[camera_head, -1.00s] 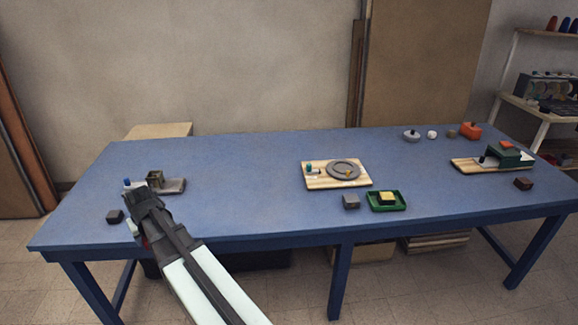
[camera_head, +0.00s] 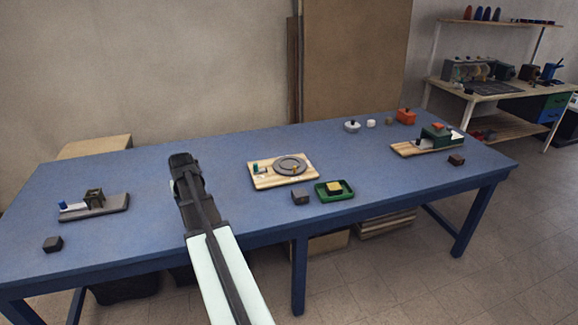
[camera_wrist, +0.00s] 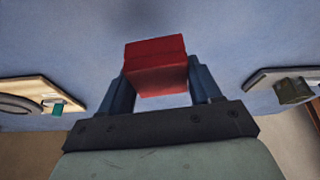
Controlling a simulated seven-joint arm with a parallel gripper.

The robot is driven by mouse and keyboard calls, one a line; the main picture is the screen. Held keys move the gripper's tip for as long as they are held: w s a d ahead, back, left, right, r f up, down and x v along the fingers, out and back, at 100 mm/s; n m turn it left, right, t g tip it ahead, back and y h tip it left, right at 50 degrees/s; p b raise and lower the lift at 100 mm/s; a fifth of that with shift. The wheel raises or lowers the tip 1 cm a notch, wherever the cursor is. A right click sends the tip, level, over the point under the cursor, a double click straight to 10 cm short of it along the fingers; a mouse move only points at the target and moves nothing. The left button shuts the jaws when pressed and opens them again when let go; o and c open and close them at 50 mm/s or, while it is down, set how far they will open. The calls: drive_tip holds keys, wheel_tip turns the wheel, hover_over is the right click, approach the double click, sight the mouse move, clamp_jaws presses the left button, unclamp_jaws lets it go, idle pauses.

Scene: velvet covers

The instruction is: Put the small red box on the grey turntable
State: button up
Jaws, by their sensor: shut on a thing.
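The small red box (camera_wrist: 156,66) is between the two fingers of my gripper (camera_wrist: 160,80) in the wrist view, and the fingers are shut on it. In the head view my gripper (camera_head: 182,163) is above the blue table, left of the turntable, and hides the box. The grey turntable (camera_head: 281,166) is a round disc on a light wooden board (camera_head: 266,182). A small yellowish piece (camera_head: 294,169) shows at its right side. Part of the turntable (camera_wrist: 15,103) also shows at the left edge of the wrist view.
A dark grey block (camera_head: 300,197) and a green tray (camera_head: 322,196) with a yellow block are in front of the board. A grey base (camera_head: 118,203) with a brown holder stands at the left. A green fixture (camera_head: 434,138) stands at the right. The blue table (camera_head: 225,150) is clear behind.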

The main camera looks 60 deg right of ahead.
drive_tip(key=s+d+r+m+g, duration=0.1)
drive_tip(key=s+d+r+m, duration=0.1)
drive_tip(key=s+d, duration=0.8)
drive_tip(key=s+d+r+m+h, duration=0.1)
drive_tip(key=s+d, duration=0.2)
drive_tip(key=d, duration=1.2)
drive_tip(key=s+d+r+m+g, duration=0.1)
drive_tip(key=s+d+r+m, duration=0.1)
drive_tip(key=s+d, duration=0.8)
drive_tip(key=n+t, duration=0.1)
drive_tip(key=n, duration=0.2)
hover_over(289, 163)
drive_tip(key=shift+y, duration=0.3)
drive_tip(key=shift+s+a+f, duration=0.15)
drive_tip(key=shift+f, duration=1.35)
drive_tip(key=shift+s+a+f, duration=0.1)
drive_tip(key=shift+a+f, duration=0.05)
drive_tip(key=shift+f, duration=1.35)
drive_tip(key=shift+s+a+f, duration=0.15)
drive_tip(key=shift+f, duration=1.35)
drive_tip(key=o, duration=1.1)
drive_tip(key=shift+f, duration=0.1)
drive_tip(key=shift+c, duration=0.2)
drive_tip(key=v, duration=1.2)
drive_tip(key=shift+s, duration=0.2)
